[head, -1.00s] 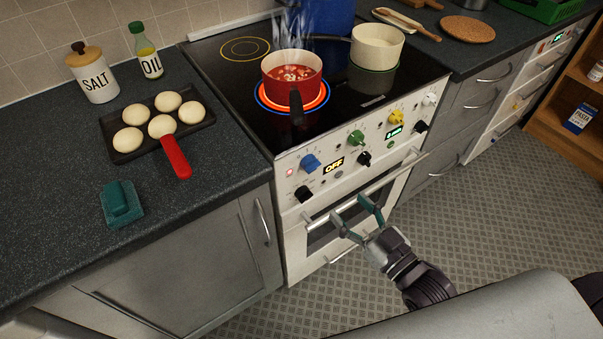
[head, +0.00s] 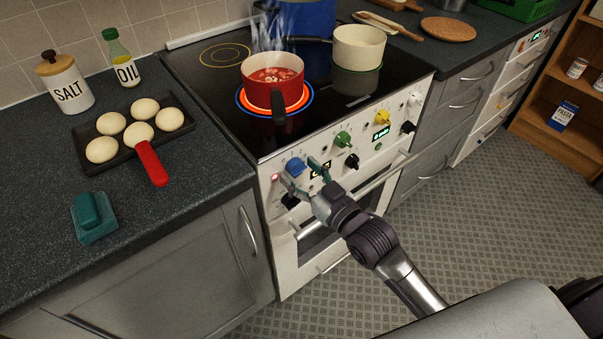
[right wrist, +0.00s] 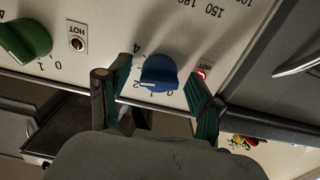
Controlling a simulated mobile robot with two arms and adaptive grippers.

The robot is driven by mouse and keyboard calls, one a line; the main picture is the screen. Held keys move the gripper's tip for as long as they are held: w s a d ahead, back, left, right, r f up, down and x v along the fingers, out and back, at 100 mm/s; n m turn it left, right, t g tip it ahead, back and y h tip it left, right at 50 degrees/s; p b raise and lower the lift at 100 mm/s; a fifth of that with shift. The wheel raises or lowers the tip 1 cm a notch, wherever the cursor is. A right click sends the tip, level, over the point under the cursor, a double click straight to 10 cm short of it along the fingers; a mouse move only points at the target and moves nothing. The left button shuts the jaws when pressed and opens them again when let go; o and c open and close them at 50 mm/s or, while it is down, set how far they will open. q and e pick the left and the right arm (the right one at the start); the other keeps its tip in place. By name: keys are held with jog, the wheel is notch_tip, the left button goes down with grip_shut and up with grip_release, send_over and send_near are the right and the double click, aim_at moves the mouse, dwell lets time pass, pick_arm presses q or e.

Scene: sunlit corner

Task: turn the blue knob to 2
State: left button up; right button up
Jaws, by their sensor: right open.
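The blue knob (head: 295,165) is at the left end of the upper row on the stove's white control panel. My right gripper (head: 304,175) is open at this knob and hides part of it in the head view. In the right wrist view the blue knob (right wrist: 158,73) lies between the two green fingers (right wrist: 163,90), with a visible gap on each side. I cannot tell exactly which number the knob points to. My left gripper does not show.
A steaming red pot (head: 273,88) stands on a glowing ring, its handle toward the front. The green knob (head: 343,139), black knob (head: 351,161) and oven handle (head: 385,179) are near my right gripper. A red HOT light (right wrist: 203,75) is lit beside the blue knob.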

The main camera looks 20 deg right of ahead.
jog(key=c, duration=1.1)
jog(key=shift+d+n+p, duration=0.1)
jog(key=shift+n+p, duration=2.1)
jog(key=shift+n, duration=1.6)
jog(key=shift+c, duration=0.2)
jog(key=o, duration=1.1)
jog(key=shift+o, duration=0.2)
